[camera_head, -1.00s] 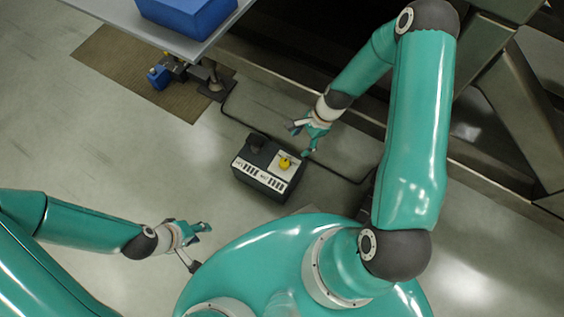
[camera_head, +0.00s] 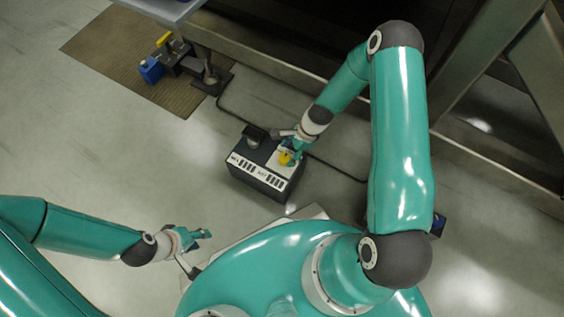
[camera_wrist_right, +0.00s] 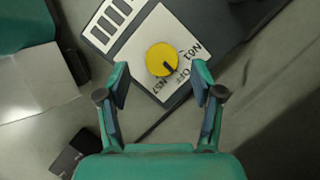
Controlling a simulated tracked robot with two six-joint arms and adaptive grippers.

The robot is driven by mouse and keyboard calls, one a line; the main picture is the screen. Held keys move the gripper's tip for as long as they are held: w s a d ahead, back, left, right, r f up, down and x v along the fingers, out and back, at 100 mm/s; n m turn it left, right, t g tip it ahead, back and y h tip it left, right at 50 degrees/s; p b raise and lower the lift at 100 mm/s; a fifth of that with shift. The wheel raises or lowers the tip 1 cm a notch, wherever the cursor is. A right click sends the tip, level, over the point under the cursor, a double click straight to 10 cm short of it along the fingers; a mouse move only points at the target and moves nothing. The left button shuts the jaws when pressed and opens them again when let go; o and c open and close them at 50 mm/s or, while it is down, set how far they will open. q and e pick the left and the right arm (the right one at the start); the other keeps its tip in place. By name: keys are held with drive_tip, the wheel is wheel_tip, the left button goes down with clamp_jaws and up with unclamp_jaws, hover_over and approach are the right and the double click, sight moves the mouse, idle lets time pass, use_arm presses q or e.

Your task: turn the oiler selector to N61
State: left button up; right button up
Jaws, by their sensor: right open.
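The oiler selector is a round yellow knob (camera_wrist_right: 162,59) on a white label plate (camera_wrist_right: 140,42). In the right wrist view its dark mark points to the lower right, roughly toward OFF; N61 is printed at the plate's right edge, and another label sits below the knob. In the head view the knob (camera_head: 285,158) is on top of a dark box (camera_head: 262,178). My right gripper (camera_wrist_right: 160,72) is open, its fingertips apart on either side of the knob, with no clear contact. It also shows over the box in the head view (camera_head: 291,146). My left gripper (camera_head: 198,252) is open and empty, away from the box.
A brown mat (camera_head: 115,60) with a blue block (camera_head: 151,69) lies at the upper left. Open floor lies left of the box.

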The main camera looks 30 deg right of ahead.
drive_tip(key=b+x, duration=0.2)
drive_tip(key=x, duration=0.2)
drive_tip(key=shift+c, duration=0.3)
